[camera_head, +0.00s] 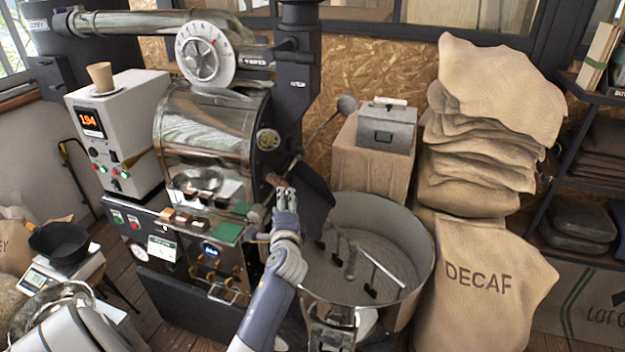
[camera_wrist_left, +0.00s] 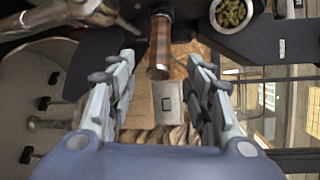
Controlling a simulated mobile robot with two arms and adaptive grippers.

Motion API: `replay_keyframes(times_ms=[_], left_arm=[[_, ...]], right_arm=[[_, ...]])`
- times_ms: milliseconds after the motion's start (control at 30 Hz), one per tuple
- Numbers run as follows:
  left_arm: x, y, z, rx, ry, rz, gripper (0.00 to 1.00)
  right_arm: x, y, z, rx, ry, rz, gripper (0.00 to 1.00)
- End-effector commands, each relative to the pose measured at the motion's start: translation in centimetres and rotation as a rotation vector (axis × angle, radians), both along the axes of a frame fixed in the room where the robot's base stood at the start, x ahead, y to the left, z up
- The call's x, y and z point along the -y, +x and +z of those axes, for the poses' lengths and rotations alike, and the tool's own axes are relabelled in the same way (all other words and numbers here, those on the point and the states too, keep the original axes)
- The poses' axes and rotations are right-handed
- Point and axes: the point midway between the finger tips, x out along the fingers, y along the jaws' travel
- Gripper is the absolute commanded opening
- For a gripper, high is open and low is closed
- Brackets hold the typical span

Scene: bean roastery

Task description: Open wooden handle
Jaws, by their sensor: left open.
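The wooden handle (camera_head: 274,179) sticks out of the front of the dark roaster face, just beyond my left gripper (camera_head: 285,198) in the head view. In the left wrist view, the brown cylindrical wooden handle (camera_wrist_left: 160,48) points toward the camera, with its round end between the two spread fingers of my left gripper (camera_wrist_left: 160,64). A gap shows on each side of the handle, and the fingers are open and do not appear closed on it. My right gripper is in neither view.
The round cooling tray (camera_head: 425,245) with stirring arms lies right of my left arm. A dark chute (camera_head: 312,200) and a lever with a ball knob (camera_head: 346,104) are close by. A round sight glass with beans (camera_wrist_left: 232,12) sits near the handle. Sacks (camera_head: 480,290) stand at right.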

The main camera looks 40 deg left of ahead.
Motion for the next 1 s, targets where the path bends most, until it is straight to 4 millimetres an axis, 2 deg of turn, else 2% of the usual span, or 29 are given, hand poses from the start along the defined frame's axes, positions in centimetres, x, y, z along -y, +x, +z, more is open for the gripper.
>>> replay_keyframes(times_ms=[167, 367, 600, 800, 1000], left_arm=[[-1.2, 1.1, -0.1, -0.002, 0.003, 0.003, 0.47], [-3.3, 3.5, -0.5, -0.001, 0.001, 0.003, 0.47], [-5.6, 6.1, -1.1, 0.0, 0.0, 0.001, 0.47], [-6.7, 7.5, -1.4, 0.0, 0.002, 0.001, 0.47], [-7.1, 7.8, -1.6, 0.0, 0.0, 0.0, 0.47]], right_arm=[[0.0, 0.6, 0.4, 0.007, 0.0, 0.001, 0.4], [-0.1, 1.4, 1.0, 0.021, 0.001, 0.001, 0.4], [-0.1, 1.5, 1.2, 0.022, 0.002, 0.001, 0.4], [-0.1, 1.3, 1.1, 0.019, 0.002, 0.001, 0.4], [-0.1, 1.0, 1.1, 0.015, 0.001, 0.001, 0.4]])
